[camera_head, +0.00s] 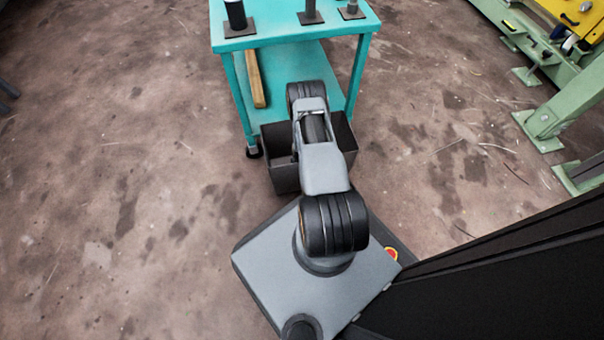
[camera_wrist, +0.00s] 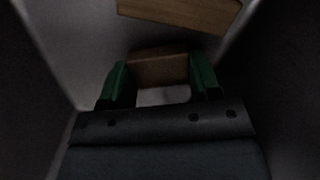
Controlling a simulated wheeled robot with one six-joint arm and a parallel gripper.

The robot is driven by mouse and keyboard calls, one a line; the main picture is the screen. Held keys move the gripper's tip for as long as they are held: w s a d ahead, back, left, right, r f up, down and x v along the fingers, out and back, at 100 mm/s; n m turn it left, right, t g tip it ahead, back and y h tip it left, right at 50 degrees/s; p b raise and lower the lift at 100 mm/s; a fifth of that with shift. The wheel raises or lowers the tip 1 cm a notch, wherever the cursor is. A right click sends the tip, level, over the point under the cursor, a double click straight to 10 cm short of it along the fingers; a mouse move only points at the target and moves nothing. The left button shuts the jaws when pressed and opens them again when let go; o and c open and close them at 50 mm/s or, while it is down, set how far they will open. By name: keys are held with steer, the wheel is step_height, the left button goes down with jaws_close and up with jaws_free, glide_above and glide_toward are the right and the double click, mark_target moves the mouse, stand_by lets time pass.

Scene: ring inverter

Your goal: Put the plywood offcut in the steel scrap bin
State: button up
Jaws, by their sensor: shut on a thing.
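The dark steel scrap bin (camera_head: 283,178) stands on the floor in front of the teal cart, partly covered by my arm. In the wrist view my gripper (camera_wrist: 160,80) has its green fingertips closed on the sides of a brown wooden piece, which looks like the plywood offcut (camera_wrist: 158,67). Grey walls surround it on the sides, so it appears to be down inside the bin. Whether the offcut touches the bin's floor, I cannot tell. My gripper and the offcut are hidden in the head view.
Another brown wooden piece (camera_wrist: 182,12) lies just beyond in the wrist view. A long wooden bar (camera_head: 256,79) is on the lower shelf of the teal cart (camera_head: 290,40). Dark posts stand on its top. Green machine frames (camera_head: 545,122) are at right. The floor at left is clear.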

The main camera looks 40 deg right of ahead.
steer(key=shift+f, duration=0.2)
steer(key=o, duration=0.9)
